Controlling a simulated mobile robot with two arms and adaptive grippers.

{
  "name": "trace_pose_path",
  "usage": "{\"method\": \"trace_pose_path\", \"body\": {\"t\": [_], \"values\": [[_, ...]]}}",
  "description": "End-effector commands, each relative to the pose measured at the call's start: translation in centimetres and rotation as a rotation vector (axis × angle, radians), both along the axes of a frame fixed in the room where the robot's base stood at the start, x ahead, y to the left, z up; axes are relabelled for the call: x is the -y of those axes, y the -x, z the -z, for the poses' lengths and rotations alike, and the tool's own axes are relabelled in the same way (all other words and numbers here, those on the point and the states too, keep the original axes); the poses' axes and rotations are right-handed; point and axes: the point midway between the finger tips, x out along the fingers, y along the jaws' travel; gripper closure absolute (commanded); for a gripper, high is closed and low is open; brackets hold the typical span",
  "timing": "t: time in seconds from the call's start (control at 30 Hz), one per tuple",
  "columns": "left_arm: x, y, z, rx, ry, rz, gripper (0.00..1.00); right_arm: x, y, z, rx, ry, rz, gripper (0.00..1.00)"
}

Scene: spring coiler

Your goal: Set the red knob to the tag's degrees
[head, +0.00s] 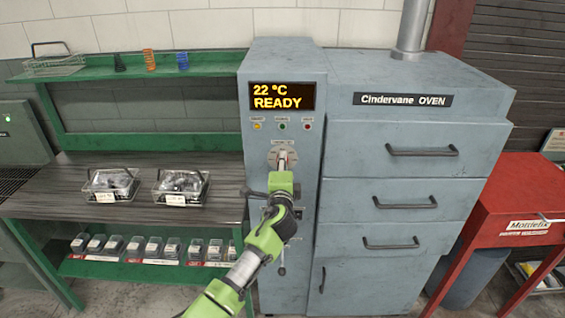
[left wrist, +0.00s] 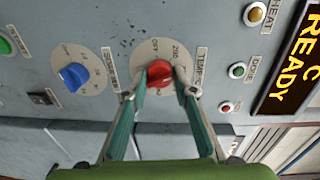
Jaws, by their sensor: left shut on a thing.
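The red knob (left wrist: 159,76) sits on a pale round dial plate marked OFF and 200, beside a TEMP label. My left gripper (left wrist: 160,73) is shut on the red knob, one finger on each side. In the head view my left gripper (head: 283,160) reaches the dial plate (head: 271,157) on the oven's control column, and it hides the knob there. The display (head: 281,96) reads 22 °C READY. White tags on the left wire basket (head: 128,190) and the right wire basket (head: 200,190) are too small to read. My right gripper is not in view.
A blue knob (left wrist: 74,76) on its own dial is beside the red one. Small lamps labelled HEAT (left wrist: 255,16) and DOOR (left wrist: 236,71) are near the display. The grey oven (head: 420,130) has several handled drawers. A red cart (head: 510,205) stands at right.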

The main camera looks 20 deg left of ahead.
Motion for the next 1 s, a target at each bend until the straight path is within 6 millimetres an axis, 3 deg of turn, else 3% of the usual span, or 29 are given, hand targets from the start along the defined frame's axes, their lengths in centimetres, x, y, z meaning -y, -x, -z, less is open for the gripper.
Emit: {"method": "trace_pose_path", "body": {"t": [1.0], "values": [[0.1,-0.1,-0.2,-0.261,-0.918,-0.001,0.96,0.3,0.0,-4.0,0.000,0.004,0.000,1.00]]}}
